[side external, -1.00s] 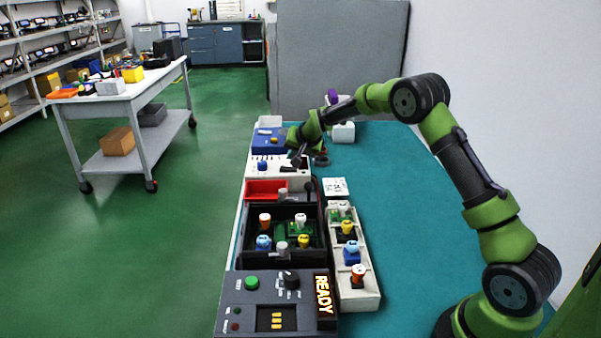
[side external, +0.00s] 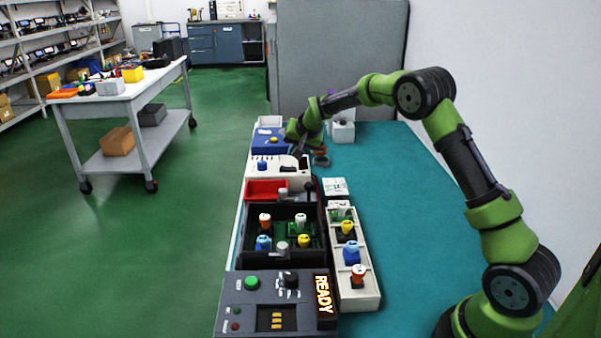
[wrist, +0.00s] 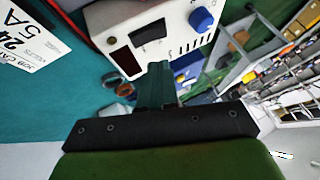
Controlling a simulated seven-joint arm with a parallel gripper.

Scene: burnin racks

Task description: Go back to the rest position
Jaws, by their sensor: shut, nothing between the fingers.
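My gripper (side external: 302,151) hangs above the far part of the bench, over the white panel box (side external: 270,167) with a blue knob. Its fingers are together and hold nothing. In the wrist view the closed fingers (wrist: 157,88) point at the edge of the white box (wrist: 130,35), with its blue knob (wrist: 201,19) and black rocker switch at the top. The arm is bent, reaching across from the right. I cannot tell whether the fingertips touch the box.
A black tray (side external: 243,243) with coloured plugs, a red bin (side external: 262,189), a pale rack (side external: 368,300) and a console (side external: 250,315) reading READY line the bench's left side. A white card (side external: 335,186) lies beside them. The teal bench top (side external: 405,220) is clear on the right.

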